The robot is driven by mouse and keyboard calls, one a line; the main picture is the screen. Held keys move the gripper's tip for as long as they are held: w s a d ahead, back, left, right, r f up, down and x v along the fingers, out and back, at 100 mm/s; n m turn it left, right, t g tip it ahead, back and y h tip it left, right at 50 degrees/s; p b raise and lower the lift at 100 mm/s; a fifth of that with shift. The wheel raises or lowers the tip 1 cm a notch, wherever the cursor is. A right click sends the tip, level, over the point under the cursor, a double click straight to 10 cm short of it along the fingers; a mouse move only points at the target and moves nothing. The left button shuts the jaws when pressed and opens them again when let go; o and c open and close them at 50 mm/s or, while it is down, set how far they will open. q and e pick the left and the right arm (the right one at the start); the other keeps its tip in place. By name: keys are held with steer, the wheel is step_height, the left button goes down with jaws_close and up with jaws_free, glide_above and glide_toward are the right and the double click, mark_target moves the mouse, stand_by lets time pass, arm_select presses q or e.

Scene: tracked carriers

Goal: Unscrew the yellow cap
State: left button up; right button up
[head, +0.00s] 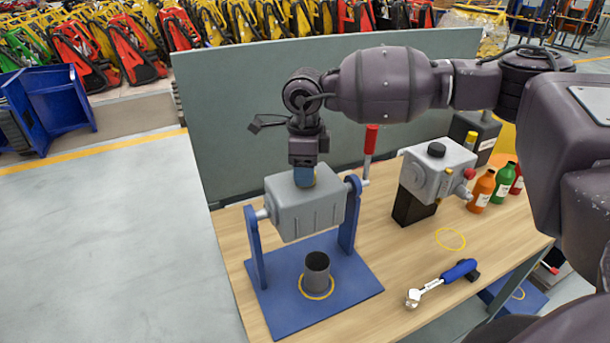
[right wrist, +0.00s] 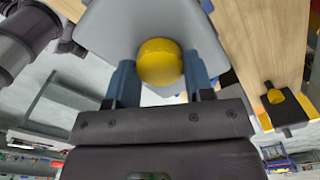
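The yellow cap (right wrist: 160,62) sits on the grey housing (head: 312,213), which hangs between the two uprights of a blue stand (head: 350,301). My right gripper (head: 304,177) points down onto the top of the housing. In the right wrist view its two blue fingers (right wrist: 160,75) stand one on each side of the cap, with their inner faces against it and no clear gap. In the head view the fingers hide nearly all of the cap. My left gripper is in neither view.
A red-handled lever (head: 371,139) rises beside the stand. A dark cup (head: 316,269) stands on the base below the housing. A second grey device (head: 437,170), several bottles (head: 481,190) and a blue-handled wrench (head: 441,284) are to the right. A grey panel (head: 230,120) stands behind.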

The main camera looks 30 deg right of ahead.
steer(key=shift+n, duration=0.3)
steer(key=n+b, duration=0.1)
steer(key=n, duration=0.2)
steer(key=shift+f, duration=0.1)
steer(key=n+b, duration=0.2)
steer(key=n, duration=0.2)
steer(key=shift+n, duration=1.1)
